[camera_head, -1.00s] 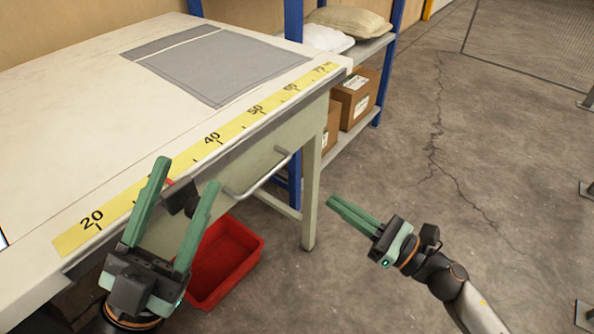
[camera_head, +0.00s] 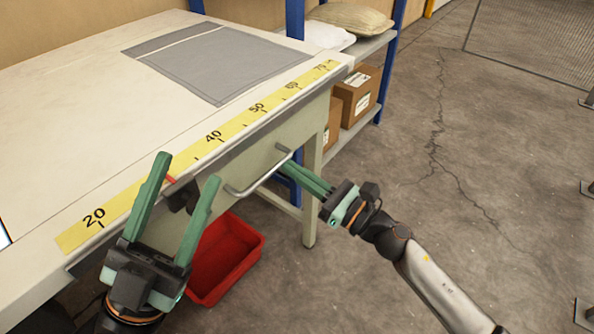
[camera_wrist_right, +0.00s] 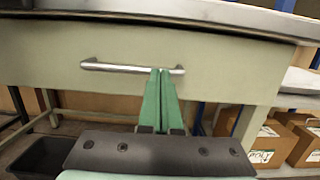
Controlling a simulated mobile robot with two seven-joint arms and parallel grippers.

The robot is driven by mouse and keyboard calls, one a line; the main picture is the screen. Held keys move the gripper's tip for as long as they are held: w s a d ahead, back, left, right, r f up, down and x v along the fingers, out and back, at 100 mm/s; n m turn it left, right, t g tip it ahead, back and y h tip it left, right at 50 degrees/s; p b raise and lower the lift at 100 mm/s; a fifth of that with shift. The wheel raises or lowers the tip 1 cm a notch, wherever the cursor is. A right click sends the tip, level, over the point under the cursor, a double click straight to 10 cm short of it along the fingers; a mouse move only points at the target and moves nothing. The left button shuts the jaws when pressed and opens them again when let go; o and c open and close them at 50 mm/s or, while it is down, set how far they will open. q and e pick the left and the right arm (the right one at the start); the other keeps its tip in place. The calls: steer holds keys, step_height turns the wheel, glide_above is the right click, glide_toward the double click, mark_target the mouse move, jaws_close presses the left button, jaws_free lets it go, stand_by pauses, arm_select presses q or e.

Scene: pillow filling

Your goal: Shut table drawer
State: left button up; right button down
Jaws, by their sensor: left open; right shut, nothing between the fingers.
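The table drawer has a pale green front (camera_head: 262,157) under the tabletop's right edge, with a metal bar handle (camera_head: 255,178). I cannot tell how far it stands out. In the right wrist view the drawer front (camera_wrist_right: 220,65) faces me and the handle (camera_wrist_right: 115,67) runs across it. My right gripper (camera_head: 287,168) is shut and empty, its fingertips close to the handle's far end. In the right wrist view its fingertips (camera_wrist_right: 164,72) overlap the handle's right end; contact is unclear. My left gripper (camera_head: 188,168) is open and empty at the table's near edge.
A grey cloth (camera_head: 215,65) and a yellow measuring strip (camera_head: 257,106) lie on the white tabletop (camera_head: 70,120). A red bin (camera_head: 228,262) stands on the floor below. A blue-framed shelf (camera_head: 372,48) with cardboard boxes (camera_head: 356,95) stands behind.

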mark_target(281, 162)
steer(key=w+a, duration=0.1)
steer(key=w+a+b, duration=0.1)
steer(key=a, duration=0.1)
steer(key=shift+w+a+f, duration=0.1)
steer(key=shift+w, duration=0.05)
arm_select(q)
steer(key=shift+s+d+f, duration=0.1)
steer(key=shift+d+f, duration=0.15)
steer(key=shift+f, duration=0.3)
arm_select(e)
steer(key=shift+r, duration=0.25)
steer(key=shift+w, duration=0.1)
